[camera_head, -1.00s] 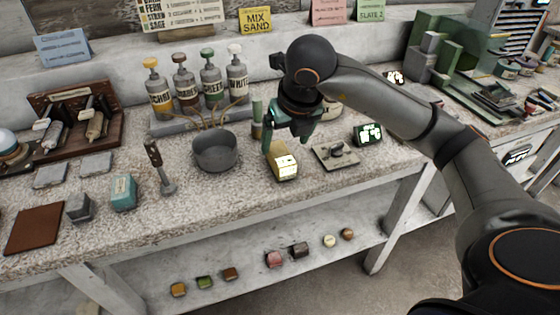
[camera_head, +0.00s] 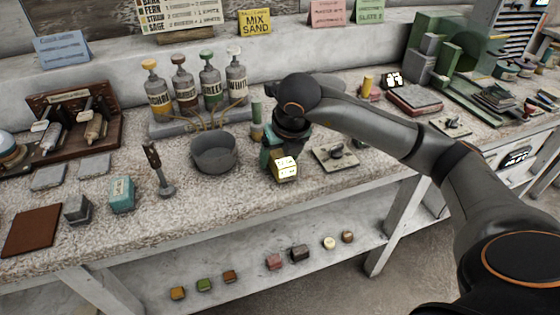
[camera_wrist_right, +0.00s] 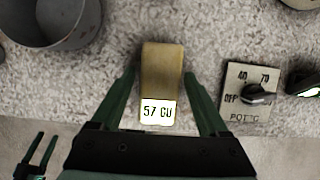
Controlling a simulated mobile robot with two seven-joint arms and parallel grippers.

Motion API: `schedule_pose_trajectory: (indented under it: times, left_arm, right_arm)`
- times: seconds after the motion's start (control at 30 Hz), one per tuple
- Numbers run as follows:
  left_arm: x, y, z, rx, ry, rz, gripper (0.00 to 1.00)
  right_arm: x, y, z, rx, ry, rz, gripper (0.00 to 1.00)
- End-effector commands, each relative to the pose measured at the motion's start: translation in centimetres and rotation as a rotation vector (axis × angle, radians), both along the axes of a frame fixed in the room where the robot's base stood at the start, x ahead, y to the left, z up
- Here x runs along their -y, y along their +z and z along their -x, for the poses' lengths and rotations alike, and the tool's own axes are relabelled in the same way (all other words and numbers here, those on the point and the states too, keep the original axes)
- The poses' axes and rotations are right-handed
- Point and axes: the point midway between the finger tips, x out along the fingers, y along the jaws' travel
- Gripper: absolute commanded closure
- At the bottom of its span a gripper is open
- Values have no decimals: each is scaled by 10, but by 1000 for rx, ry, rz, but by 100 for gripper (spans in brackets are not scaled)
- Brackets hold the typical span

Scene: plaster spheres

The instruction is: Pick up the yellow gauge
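The yellow gauge (camera_head: 285,169) is a small block with a lit face, standing near the front of the speckled bench. In the right wrist view the gauge (camera_wrist_right: 161,75) shows its display, reading about "57 GU". My right gripper (camera_head: 280,158) is low over it in the head view. In the wrist view the open green fingers of the right gripper (camera_wrist_right: 160,88) lie on either side of the gauge, with visible gaps. My left gripper (camera_wrist_right: 40,152) shows small at the wrist view's lower left, fingers apart; it is outside the head view.
A grey pot (camera_head: 214,153) stands just left of the gauge. A dial plate (camera_head: 335,155) lies close on its right. Labelled bottles (camera_head: 186,85) stand behind the pot. The bench front edge is near; a lower shelf (camera_head: 255,278) holds several small blocks.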

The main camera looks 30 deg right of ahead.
Motion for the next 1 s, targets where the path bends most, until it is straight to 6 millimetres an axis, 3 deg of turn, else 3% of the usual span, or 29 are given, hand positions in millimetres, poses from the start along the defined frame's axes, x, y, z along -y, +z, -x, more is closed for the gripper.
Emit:
schedule_pose_trajectory:
  times: [0.07,0.67,1.0]
  left_arm:
    - [0,0,-1,1,-1,0,38]
    - [0,-1,0,-1,-1,-1,38]
    - [0,-1,0,-3,-1,-2,38]
  right_arm:
    - [0,0,0,0,0,0,32]
    - [0,1,0,1,0,0,100]
    - [0,2,0,3,-1,-1,100]
